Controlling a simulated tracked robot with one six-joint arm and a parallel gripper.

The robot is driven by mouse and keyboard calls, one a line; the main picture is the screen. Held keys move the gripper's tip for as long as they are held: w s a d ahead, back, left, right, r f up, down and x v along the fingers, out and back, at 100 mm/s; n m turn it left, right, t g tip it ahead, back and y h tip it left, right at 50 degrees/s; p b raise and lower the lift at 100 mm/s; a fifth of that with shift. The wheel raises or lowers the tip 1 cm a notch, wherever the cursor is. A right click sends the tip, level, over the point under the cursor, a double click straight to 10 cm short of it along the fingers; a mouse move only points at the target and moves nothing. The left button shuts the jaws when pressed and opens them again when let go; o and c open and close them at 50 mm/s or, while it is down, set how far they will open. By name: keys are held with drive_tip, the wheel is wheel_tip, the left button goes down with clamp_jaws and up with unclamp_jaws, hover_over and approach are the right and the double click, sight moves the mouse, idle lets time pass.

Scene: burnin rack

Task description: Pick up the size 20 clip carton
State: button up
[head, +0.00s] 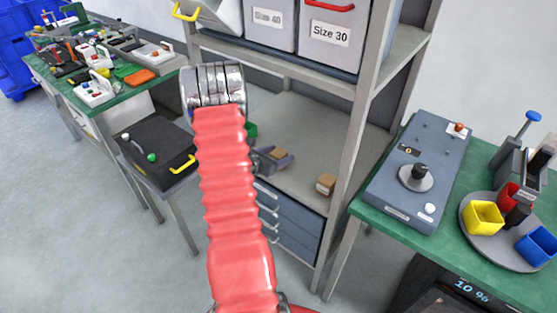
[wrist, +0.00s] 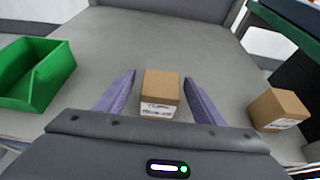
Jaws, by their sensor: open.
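A small brown carton (wrist: 160,86) with a white label on its front sits on the grey shelf, between the purple fingers of my gripper (wrist: 160,77) in the wrist view. The fingers are open, with a gap on each side of the carton. A second brown carton (wrist: 277,108), also labelled, stands to the right, outside the fingers. Neither label is readable, so I cannot tell which carton is size 20. In the head view my gripper (head: 274,161) is partly hidden behind my red arm, with the first carton (head: 279,153) at it and the second carton (head: 326,184) farther right.
A green bin (wrist: 38,75) stands on the shelf to the left. A rack post (head: 349,150) rises to the right of the shelf. Large bins, one marked Size 30 (head: 330,32), fill the shelf above. Green-topped benches stand left and right (head: 405,237).

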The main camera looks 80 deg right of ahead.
drive_tip(key=shift+c, duration=0.5)
drive_tip(key=c, duration=1.1)
